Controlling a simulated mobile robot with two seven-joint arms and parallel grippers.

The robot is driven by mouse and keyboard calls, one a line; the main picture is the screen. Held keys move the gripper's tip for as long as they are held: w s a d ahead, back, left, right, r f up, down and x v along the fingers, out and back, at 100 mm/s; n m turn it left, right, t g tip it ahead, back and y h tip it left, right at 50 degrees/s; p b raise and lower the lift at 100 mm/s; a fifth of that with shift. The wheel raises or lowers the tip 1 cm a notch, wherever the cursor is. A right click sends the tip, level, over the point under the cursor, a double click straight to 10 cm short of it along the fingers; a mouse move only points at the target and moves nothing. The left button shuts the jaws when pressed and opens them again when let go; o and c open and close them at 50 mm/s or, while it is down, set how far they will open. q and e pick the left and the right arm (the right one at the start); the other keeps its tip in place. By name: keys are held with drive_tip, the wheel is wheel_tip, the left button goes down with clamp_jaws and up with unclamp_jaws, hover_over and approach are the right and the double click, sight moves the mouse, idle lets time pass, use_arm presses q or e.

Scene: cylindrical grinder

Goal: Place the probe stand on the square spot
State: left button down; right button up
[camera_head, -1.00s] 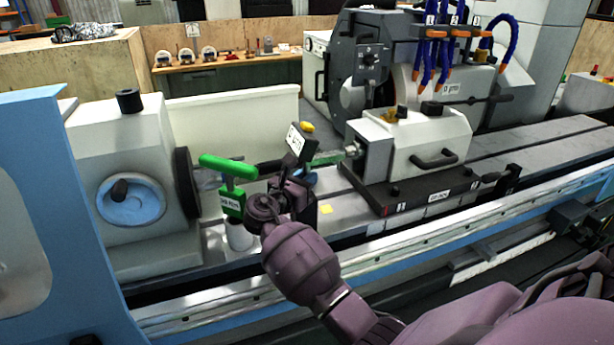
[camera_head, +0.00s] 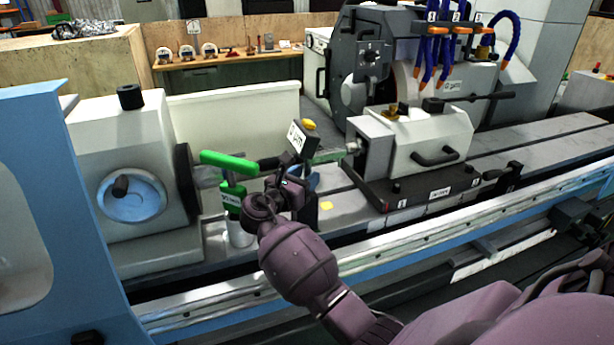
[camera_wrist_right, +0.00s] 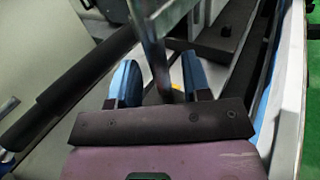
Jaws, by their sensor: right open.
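The probe stand seems to be the upright piece with a dark, labelled, yellow-topped box (camera_head: 302,138), beside my right gripper in the head view. In the right wrist view a grey metal post (camera_wrist_right: 152,45) rises between the blue fingertips of my right gripper (camera_wrist_right: 158,88). The fingers stand apart, with gaps on both sides of the post. In the head view the right gripper (camera_head: 303,180) is at the machine bed, partly hidden by its own wrist. My left gripper is not in view.
A green-handled tool (camera_head: 228,163) stands left of my wrist. A dark bar (camera_wrist_right: 85,85) runs close by the gripper. The headstock (camera_head: 130,180) is at left, the tailstock (camera_head: 425,140) at right, the grinding wheel housing behind. The bed around the yellow spot is clear.

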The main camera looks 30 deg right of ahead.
use_arm(q)
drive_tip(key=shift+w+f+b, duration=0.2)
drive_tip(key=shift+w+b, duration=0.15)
drive_tip(key=shift+b, duration=0.3)
use_arm(e)
drive_tip(key=v, duration=1.1)
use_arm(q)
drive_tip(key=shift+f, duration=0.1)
use_arm(e)
drive_tip(key=shift+r, duration=0.1)
